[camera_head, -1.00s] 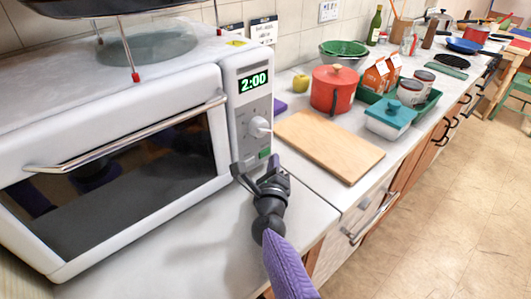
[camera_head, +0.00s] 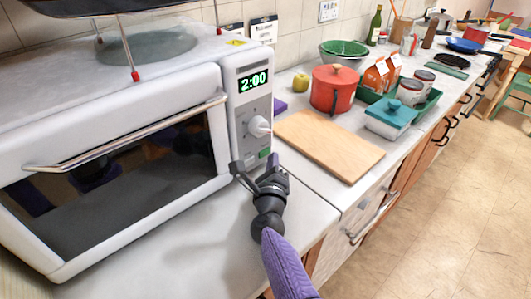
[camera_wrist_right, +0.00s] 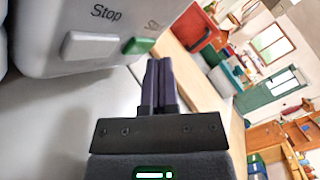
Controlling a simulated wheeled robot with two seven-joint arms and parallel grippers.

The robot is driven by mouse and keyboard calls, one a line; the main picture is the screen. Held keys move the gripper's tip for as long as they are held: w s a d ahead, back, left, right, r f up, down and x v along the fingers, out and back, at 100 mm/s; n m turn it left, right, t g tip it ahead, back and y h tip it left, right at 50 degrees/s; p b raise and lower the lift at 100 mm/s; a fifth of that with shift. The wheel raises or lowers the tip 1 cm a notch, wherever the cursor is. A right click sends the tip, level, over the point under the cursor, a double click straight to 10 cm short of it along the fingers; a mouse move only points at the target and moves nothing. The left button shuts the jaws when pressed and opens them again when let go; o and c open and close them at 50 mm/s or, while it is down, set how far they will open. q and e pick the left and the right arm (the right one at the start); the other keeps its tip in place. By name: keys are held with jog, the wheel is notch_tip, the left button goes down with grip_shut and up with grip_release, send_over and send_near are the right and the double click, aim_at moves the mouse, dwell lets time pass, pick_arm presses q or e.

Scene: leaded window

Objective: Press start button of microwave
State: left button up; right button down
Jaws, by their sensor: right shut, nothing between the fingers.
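The white microwave (camera_head: 120,205) stands on the counter at the left with its door shut. Its display (camera_head: 253,82) reads 2:00, above a white knob (camera_head: 258,127). The green start button (camera_head: 264,153) is low on the panel. In the right wrist view the green button (camera_wrist_right: 138,46) sits right of a white button marked Stop (camera_wrist_right: 88,45). My right gripper (camera_head: 256,170) is in front of the panel's lower edge. In the wrist view its fingers (camera_wrist_right: 158,65) are together and empty, just below and right of the green button; contact cannot be told. My left gripper is not in view.
A wooden board (camera_head: 330,145) lies right of the microwave. The counter (camera_head: 190,255) in front of the microwave is bare.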

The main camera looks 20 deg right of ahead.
jog(key=shift+w+a, duration=0.1)
jog(key=shift+w, duration=0.2)
